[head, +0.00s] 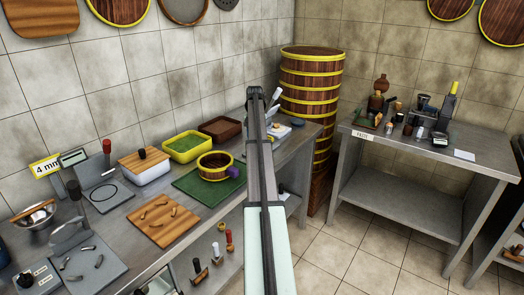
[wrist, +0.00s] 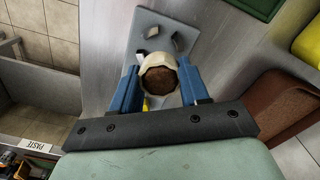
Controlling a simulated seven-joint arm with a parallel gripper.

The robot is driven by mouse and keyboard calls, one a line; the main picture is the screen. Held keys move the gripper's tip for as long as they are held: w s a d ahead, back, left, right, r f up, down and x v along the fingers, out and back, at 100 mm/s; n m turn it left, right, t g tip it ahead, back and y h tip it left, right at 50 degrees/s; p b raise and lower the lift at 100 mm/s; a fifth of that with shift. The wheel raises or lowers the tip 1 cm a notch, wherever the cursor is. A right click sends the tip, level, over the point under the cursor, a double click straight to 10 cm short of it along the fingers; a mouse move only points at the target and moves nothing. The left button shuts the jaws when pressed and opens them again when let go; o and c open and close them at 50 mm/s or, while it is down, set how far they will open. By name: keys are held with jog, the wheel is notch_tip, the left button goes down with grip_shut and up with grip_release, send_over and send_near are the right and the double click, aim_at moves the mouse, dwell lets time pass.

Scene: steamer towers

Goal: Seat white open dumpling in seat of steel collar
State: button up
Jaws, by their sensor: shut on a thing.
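My gripper (wrist: 158,68) shows in the wrist view with blue fingers shut on the sides of a white open dumpling (wrist: 157,61). The dumpling has a pale wrapper rim around a brown filling, and its open face is toward the wrist camera. It is held over or near a grey board (wrist: 150,18); the gap below it cannot be judged. I cannot make out the steel collar for certain in either view. In the head view my arm hides the gripper's tips and the dumpling.
A brown tray (head: 220,128), yellow tray (head: 187,146) and wooden-sided steamer ring (head: 214,164) on a green mat (head: 195,190) stand left of my arm. A tall steamer tower (head: 310,80) stands behind the bench end. A second table (head: 480,163) holds several tools.

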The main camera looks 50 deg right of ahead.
jog(key=shift+f, duration=0.1)
dwell(0.3)
jog(key=shift+f, duration=1.55)
jog(key=shift+f, duration=0.5)
dwell(1.2)
jog(key=shift+r, duration=0.45)
jog(key=shift+f, duration=0.65)
dwell(1.1)
jog(key=shift+r, duration=0.15)
jog(key=shift+r, duration=0.45)
jog(key=shift+d+f, duration=0.1)
jog(key=shift+f, duration=0.15)
dwell(1.3)
